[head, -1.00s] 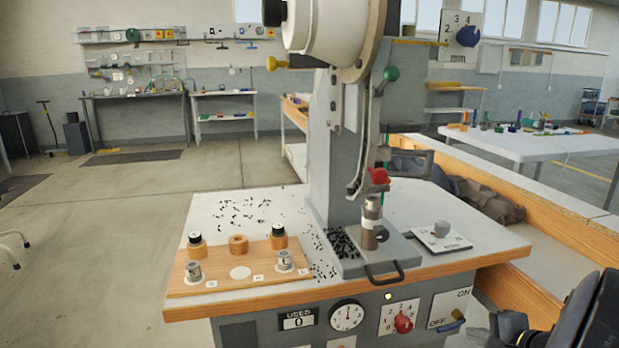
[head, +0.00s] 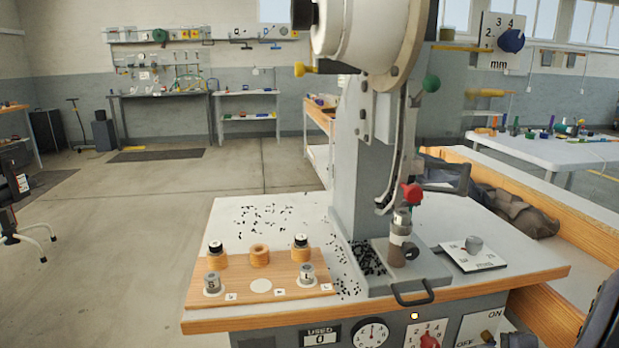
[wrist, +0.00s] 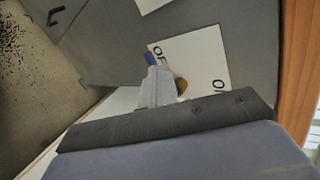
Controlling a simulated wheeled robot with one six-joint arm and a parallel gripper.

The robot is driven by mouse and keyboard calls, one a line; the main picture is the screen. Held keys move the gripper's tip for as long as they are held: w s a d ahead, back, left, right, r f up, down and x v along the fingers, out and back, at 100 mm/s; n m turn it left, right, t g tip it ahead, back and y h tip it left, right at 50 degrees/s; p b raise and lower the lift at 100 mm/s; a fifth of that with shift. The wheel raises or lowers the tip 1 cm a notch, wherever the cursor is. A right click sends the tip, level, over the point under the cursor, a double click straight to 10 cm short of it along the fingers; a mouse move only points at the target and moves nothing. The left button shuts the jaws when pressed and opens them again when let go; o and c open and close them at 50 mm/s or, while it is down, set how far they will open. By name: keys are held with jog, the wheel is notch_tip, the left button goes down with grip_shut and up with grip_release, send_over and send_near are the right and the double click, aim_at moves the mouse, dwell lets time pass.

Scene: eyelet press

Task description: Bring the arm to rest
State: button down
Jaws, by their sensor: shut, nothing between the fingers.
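My gripper (wrist: 156,82) shows in the wrist view as narrow grey fingers, shut and empty. It appears in front of the ON/OFF plate (wrist: 205,55) on the press front; whether it touches the plate cannot be told. In the head view only dark parts of my arm show at the lower right edge; the fingers are not seen there. The eyelet press (head: 362,165) stands upright on its bench, with a red-tipped part above the cylindrical post.
A wooden board (head: 245,291) with several small pieces sits on the bench top at left. Black eyelets (head: 265,215) lie scattered behind it. A wood-edged bench (head: 545,220) runs along the right. Open floor (head: 110,220) lies to the left.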

jog(key=p+v, duration=0.3)
jog(key=v, duration=0.6)
jog(key=shift+s+d+r+m+y, duration=0.2)
jog(key=shift+d+r+m+y, duration=0.1)
jog(key=shift+r, duration=0.05)
jog(key=shift+a+r, duration=0.1)
